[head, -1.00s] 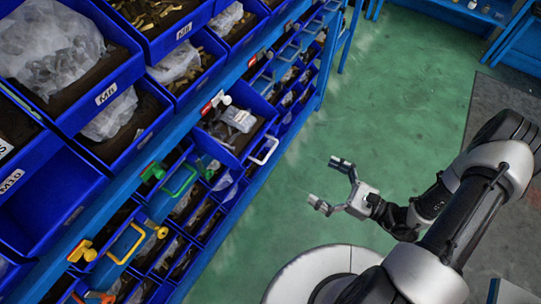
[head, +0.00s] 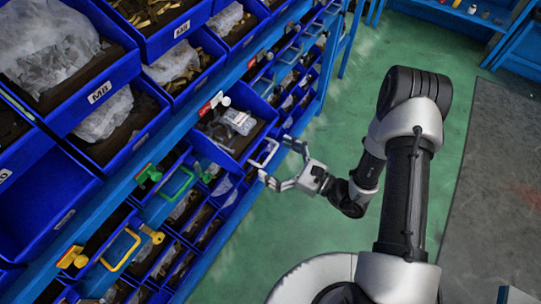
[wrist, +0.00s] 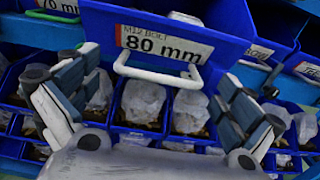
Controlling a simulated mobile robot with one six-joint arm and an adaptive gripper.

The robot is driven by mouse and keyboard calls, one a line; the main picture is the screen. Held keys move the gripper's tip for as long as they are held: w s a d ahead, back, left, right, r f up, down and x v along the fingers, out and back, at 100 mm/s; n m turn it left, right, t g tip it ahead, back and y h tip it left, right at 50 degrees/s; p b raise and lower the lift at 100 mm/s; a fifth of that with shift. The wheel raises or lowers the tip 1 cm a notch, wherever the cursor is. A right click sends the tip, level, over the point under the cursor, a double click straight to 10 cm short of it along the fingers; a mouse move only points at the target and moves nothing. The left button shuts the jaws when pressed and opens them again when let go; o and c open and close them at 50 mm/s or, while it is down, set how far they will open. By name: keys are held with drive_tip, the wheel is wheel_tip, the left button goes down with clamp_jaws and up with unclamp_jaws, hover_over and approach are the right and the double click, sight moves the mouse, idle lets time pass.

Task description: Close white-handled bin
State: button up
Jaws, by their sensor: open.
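The white-handled bin is a blue drawer (head: 218,141) pulled out from the rack in the head view, with a grey-white object lying inside. Its white handle (head: 263,153) is on its front, facing my gripper. My gripper (head: 275,162) is open and empty, with its fingertips close to the two ends of the handle. In the wrist view the bin front (wrist: 193,25) carries an "80 mm" label, and the white handle (wrist: 158,72) lies between and beyond my open fingers (wrist: 160,105). I cannot tell whether a finger touches the bin.
A green-handled bin (head: 176,185) and a yellow-handled bin (head: 121,250) are beside it on the left. Larger blue bins (head: 100,93) stand above. Lower bins with bagged parts (wrist: 143,103) show beneath. Green floor (head: 345,105) is clear to the right.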

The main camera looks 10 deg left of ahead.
drive_tip(key=shift+w+a, duration=0.25)
drive_tip(key=shift+a, duration=0.35)
drive_tip(key=shift+c, duration=0.5)
